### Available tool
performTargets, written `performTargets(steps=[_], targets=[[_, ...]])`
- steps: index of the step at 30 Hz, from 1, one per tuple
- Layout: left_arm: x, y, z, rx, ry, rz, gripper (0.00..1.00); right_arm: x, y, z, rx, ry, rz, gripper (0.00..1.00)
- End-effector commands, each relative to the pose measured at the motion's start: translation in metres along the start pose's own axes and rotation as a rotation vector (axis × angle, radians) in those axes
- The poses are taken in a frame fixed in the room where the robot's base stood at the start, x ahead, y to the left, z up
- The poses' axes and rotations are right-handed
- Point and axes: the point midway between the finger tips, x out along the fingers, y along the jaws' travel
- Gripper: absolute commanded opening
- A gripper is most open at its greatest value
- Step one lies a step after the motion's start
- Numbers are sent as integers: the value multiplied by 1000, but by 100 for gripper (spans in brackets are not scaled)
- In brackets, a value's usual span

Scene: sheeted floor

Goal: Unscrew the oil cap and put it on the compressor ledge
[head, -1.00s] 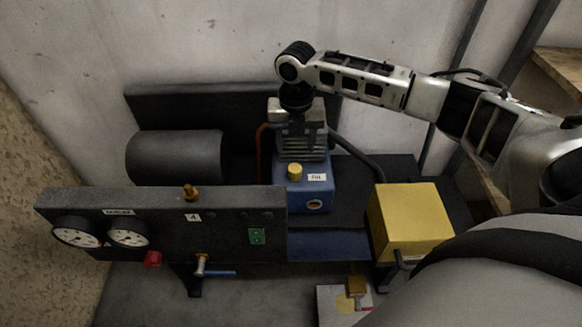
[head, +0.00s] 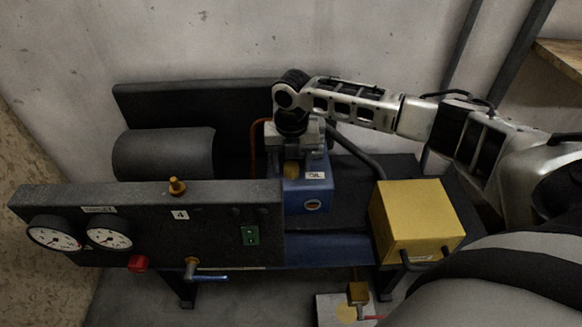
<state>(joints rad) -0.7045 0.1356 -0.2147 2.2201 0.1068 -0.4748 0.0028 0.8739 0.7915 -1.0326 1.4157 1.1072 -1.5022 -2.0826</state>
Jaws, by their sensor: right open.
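The yellow oil cap (head: 291,170) sits on top of the blue compressor block (head: 315,191), beside a white OIL label (head: 315,175). My right gripper (head: 292,160) points down over the cap, with its jaws open. The cap's upper part is shaded and partly covered by the gripper, and I cannot tell whether the fingers touch it. A flat dark-blue ledge (head: 335,249) runs in front of the block. My left gripper is not in view.
A dark panel (head: 120,195) with gauges, a red knob (head: 138,263) and a brass fitting (head: 177,186) stands in front at left. A yellow box (head: 415,222) stands at right. A dark tank (head: 165,153) lies behind. A black hose (head: 357,152) curves right of the gripper.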

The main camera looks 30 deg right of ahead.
Motion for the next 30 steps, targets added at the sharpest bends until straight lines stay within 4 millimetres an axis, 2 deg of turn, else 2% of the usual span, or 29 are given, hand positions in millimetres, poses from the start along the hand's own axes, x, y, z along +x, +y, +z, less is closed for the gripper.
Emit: performTargets(steps=[1, 3, 6, 7, 8, 9, 10, 14, 16, 24, 30], targets=[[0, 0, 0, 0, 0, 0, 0, 0, 0, 0, 0, 0, 0, 48], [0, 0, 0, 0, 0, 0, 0, 0, 0, 0, 0, 0, 0, 29], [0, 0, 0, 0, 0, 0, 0, 0, 0, 0, 0, 0, 0, 5], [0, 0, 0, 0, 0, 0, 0, 0, 0, 0, 0, 0, 0, 4], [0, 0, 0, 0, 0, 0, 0, 0, 0, 0, 0, 0, 0, 26], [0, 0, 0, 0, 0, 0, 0, 0, 0, 0, 0, 0, 0, 15], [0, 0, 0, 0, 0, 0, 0, 0, 0, 0, 0, 0, 0, 8], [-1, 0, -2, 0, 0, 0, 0, -1, 0, 0, -17, 0, 0, 8], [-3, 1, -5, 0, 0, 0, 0, -3, 0, 0, -84, 0, 0, 8], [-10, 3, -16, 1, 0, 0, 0, -2, 0, 0, -548, 1, -1, 8], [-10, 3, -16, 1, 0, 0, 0, -1, 0, 0, -701, 1, 0, 8]])
